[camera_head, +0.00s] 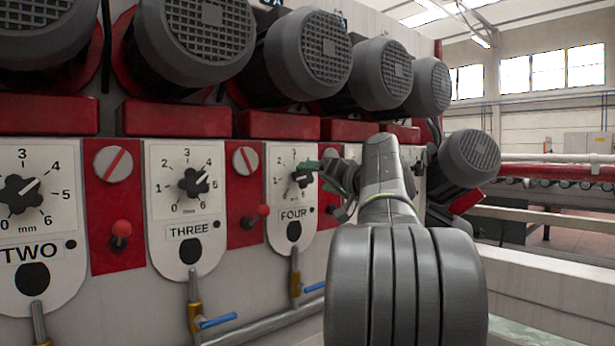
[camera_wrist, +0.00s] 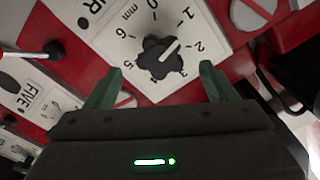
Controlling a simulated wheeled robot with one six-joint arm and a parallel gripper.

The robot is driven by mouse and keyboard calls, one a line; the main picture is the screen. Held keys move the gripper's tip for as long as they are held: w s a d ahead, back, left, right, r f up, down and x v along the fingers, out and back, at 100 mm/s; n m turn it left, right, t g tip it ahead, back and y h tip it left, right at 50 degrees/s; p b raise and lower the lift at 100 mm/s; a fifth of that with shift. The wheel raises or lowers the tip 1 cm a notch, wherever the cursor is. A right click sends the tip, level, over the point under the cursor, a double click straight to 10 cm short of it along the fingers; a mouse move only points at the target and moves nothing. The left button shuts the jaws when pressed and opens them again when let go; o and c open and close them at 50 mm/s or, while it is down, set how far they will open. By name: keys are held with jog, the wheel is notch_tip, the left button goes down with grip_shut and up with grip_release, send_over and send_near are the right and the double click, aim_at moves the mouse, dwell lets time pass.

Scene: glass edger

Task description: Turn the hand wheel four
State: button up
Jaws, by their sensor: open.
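Hand wheel four is a dark lobed knob (camera_head: 301,176) on the white plate marked FOUR, with a scale in mm around it. In the wrist view the knob (camera_wrist: 160,58) sits just ahead of my fingers, and its white pointer line appears to lie between 1 and 2. My gripper (camera_head: 321,175) is open, with green fingers close to the knob in the head view. In the wrist view the gripper (camera_wrist: 160,82) has one finger toward each side of the knob, with gaps visible; contact cannot be told. My arm hides the area to the right of plate four.
Wheel three (camera_head: 194,182) and wheel two (camera_head: 20,194) are on plates to the left. Red ball-ended levers (camera_head: 263,211) stick out between plates. Grey motors (camera_head: 308,50) overhang above. Blue-handled valves (camera_head: 217,321) are below. Plate FIVE (camera_wrist: 38,103) is at left in the wrist view.

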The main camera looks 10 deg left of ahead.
aim_at(307, 176)
jog(key=v, duration=0.7)
jog(key=shift+s+d+p, duration=0.25)
jog(key=shift+d+p, duration=0.05)
jog(key=shift+p, duration=0.1)
jog(key=b+x, duration=0.1)
jog(key=x, duration=1.3)
jog(key=shift+d, duration=0.1)
